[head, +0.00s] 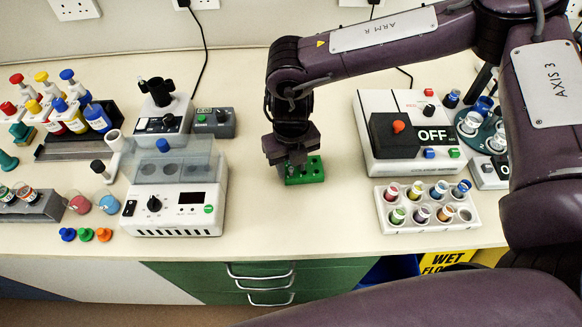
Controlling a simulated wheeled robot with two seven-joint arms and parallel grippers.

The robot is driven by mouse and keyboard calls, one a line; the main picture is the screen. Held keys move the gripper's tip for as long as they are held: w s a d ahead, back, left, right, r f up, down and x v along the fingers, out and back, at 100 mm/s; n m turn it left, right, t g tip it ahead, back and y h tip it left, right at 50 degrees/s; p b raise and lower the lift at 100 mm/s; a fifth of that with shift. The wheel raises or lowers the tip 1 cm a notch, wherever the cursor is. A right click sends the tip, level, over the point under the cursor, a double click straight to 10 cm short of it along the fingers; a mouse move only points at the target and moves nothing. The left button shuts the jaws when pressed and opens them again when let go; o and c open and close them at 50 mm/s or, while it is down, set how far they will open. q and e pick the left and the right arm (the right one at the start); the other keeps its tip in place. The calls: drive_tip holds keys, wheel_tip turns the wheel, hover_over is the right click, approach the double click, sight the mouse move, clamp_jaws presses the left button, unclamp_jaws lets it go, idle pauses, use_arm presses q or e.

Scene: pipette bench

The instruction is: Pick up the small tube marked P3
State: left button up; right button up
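My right gripper (291,160) points down at the small green rack (313,172) in the middle of the bench. It covers the back and left part of the rack. Something small and dark shows under the fingers, but I cannot tell whether it is a tube or whether the fingers are closed on it. No P3 mark is readable anywhere. Several small tubes with coloured contents stand in a white rack (383,222) at the right, one of them purple (422,214). My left gripper is not in view.
A white device marked OFF (380,165) stands right of the gripper. A white machine with a dial and clear lid (178,208) stands to the left. Coloured bottles (73,116) stand at far left. The bench front between machine and white rack is clear (300,222).

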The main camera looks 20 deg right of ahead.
clamp_jaws()
drive_tip(key=shift+r, duration=0.1)
idle(0.4)
